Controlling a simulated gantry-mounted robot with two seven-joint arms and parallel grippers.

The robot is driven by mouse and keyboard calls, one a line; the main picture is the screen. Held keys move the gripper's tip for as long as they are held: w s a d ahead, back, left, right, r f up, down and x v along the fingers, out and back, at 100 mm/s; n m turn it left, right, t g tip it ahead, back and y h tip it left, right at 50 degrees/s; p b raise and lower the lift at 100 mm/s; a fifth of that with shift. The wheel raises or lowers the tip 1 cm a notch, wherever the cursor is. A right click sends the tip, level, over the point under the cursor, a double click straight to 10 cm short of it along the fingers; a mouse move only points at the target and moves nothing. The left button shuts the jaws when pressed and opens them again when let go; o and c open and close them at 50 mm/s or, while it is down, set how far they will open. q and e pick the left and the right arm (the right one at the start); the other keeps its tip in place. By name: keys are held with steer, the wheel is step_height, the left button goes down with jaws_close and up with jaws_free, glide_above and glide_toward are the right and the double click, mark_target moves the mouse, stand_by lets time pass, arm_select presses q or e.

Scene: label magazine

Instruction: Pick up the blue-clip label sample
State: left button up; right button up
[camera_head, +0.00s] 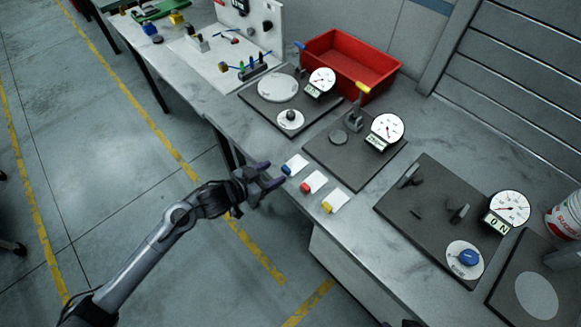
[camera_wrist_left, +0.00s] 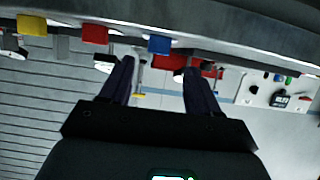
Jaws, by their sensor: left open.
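The blue-clip label sample, a white label with a blue clip (camera_head: 286,169), lies at the bench's front edge with the clip toward the edge. In the left wrist view the blue clip (camera_wrist_left: 159,45) shows just beyond and between my fingertips. My left gripper (camera_head: 274,174) is open and empty, its dark purple fingers close to the blue clip. I see no grip on it. The red-clip sample (camera_head: 305,187) and the yellow-clip sample (camera_head: 328,207) lie beside it in a row. My right gripper is not clearly seen.
A red bin (camera_head: 349,60) is at the back. Another gauge plate (camera_head: 420,208) is to the right. Bare bench surface (camera_head: 255,131) lies to the left of the samples.

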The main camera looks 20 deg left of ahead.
mark_target(284, 169)
arm_select(q)
steer(key=x, duration=0.5)
steer(key=shift+s+d+f+b, duration=0.15)
steer(key=shift+s+f+b, duration=0.05)
steer(key=shift+b, duration=0.2)
steer(key=c, duration=0.7)
steer(key=shift+r, duration=0.1)
